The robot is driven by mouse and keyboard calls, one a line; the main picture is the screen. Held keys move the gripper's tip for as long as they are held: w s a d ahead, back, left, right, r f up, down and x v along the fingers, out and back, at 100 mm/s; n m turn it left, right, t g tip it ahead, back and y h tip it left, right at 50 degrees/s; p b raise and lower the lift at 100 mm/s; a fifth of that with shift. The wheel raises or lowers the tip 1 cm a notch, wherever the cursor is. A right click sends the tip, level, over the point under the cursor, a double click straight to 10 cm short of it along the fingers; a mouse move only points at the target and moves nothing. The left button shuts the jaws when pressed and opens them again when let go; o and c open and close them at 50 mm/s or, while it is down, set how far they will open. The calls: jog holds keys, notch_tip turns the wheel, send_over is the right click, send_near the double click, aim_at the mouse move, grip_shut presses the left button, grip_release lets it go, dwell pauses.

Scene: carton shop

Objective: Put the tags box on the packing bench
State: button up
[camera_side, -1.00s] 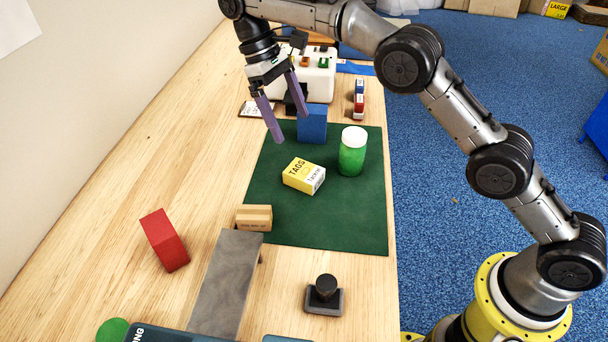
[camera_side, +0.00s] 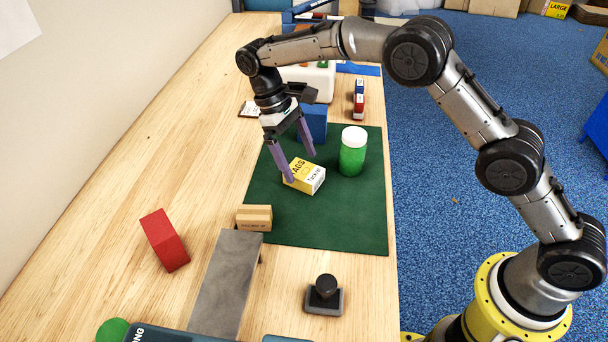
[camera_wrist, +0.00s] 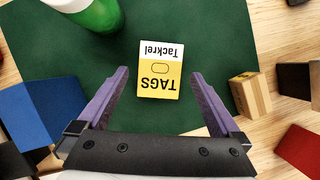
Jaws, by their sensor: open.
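The tags box (camera_side: 303,176) is yellow and white and lies flat on a dark green mat (camera_side: 345,220). In the wrist view the tags box (camera_wrist: 160,70) lies centred between my two purple fingers, with its lettering upside down. My gripper (camera_side: 302,166) is open and empty, its fingers pointing down at the box. One finger covers part of the box in the side view. Whether the fingertips touch it cannot be told. A low grey bench-like slab (camera_side: 225,285) stands on the wooden table, nearer the camera; its top is bare.
A green jar with a white lid (camera_side: 352,152) stands right of the box, and a blue block (camera_side: 313,122) is behind. A small brown carton (camera_side: 254,218) sits by the slab's far end. A red block (camera_side: 165,240) and a black stamp (camera_side: 324,295) flank the slab.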

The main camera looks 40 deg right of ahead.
jog(key=shift+x, duration=1.15)
jog(key=shift+r, duration=0.1)
jog(key=c, duration=1.5)
